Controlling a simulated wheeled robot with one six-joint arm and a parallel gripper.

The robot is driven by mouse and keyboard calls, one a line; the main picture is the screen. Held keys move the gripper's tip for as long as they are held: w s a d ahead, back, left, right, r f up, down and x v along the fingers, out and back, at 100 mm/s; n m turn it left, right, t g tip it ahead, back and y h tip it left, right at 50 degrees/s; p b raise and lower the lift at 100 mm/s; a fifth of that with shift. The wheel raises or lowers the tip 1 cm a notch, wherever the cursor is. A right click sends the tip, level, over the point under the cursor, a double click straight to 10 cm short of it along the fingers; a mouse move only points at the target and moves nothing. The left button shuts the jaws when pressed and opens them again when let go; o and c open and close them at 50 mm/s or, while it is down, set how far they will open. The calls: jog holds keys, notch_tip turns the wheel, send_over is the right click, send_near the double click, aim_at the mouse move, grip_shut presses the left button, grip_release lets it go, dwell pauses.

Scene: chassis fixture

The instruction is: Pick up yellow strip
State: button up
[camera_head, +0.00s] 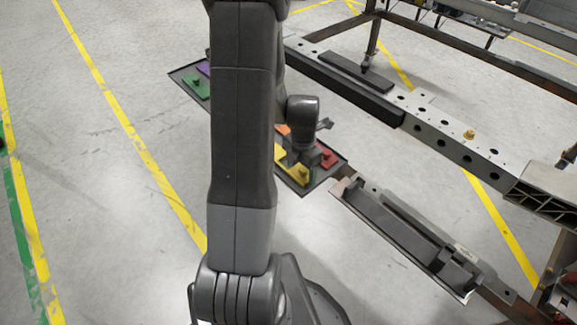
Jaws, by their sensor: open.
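The yellow strip (295,178) lies in the near right end of a dark tray (322,182), with a small raised knob on it. More yellow shows up and left of it beside my arm, and I cannot tell if it is the same piece. My gripper (304,160) is over this end of the tray, pointing down, just above or at the strip. It is open. Its fingertips are dark and small, so I cannot tell if they touch the strip. My arm hides the middle of the tray.
A red piece (328,158) lies right of the strip, close to my gripper. An orange piece (283,130) is behind it. Green (197,88) and purple (204,68) pieces lie at the tray's far left end. A metal chassis frame (440,128) stands at right. Floor at left is clear.

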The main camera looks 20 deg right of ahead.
jog(key=shift+c, duration=0.2)
jog(key=c, duration=0.7)
notch_tip(320, 180, up, 10)
jog(key=p, duration=0.2)
jog(key=shift+r+p, duration=0.1)
jog(key=shift+p, duration=0.2)
jog(key=shift+r+p, duration=1.9)
jog(key=shift+r, duration=0.3)
